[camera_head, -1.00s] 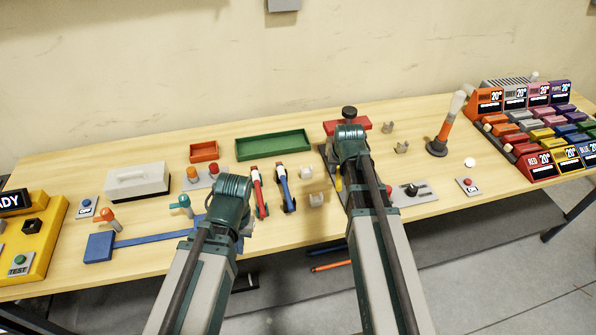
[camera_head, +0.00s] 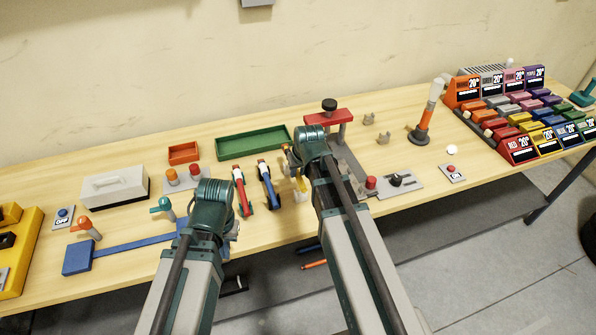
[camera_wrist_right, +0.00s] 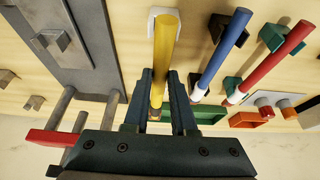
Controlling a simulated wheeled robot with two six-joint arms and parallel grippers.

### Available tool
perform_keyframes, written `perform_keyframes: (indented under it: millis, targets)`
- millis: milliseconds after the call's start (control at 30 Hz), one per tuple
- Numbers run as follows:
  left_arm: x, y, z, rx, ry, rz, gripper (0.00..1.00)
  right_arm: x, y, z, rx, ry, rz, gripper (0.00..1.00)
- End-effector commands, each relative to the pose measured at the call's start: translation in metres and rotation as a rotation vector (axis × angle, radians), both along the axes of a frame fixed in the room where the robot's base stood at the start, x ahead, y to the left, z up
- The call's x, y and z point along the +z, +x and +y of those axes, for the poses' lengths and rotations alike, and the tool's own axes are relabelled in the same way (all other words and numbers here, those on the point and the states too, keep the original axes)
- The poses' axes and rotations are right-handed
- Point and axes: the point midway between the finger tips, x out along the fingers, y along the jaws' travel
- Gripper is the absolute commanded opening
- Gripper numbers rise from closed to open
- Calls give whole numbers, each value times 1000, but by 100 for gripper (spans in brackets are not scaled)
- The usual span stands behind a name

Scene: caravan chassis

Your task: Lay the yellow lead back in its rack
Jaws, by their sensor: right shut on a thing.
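The yellow lead (camera_wrist_right: 165,45) is held in my right gripper (camera_wrist_right: 160,98), whose fingers are shut on it in the right wrist view. In the head view the yellow lead (camera_head: 301,184) shows beside the right gripper (camera_head: 297,165). A pale cradle (camera_wrist_right: 152,22) of the rack lies behind the lead in the wrist view; I cannot tell whether they touch. In the head view a pale cradle (camera_head: 300,197) shows just below the lead; the other is hidden by my arm. My left gripper (camera_head: 212,198) is over the table at left, its fingers hidden.
A blue lead (camera_head: 266,184) and a red lead (camera_head: 240,188) lie side by side left of the yellow one. A grey plate with a red block (camera_head: 330,118) stands to the right. A green tray (camera_head: 222,149) lies behind.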

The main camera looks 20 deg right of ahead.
Motion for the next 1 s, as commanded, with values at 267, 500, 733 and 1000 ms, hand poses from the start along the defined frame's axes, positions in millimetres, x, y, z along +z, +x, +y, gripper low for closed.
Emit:
perform_keyframes:
  millis: [267,500,733,1000]
  targets:
    - [-32,0,0,0,0,0,0,-32,0,0,0,0,0,0]
    - [-43,0,0,0,0,0,0,-43,0,0,-1,0,0,0]
    - [-42,0,0,0,0,0,0,-42,0,0,-1,0,0,0]
    - [-43,0,0,0,0,0,0,-43,0,0,0,0,0,0]
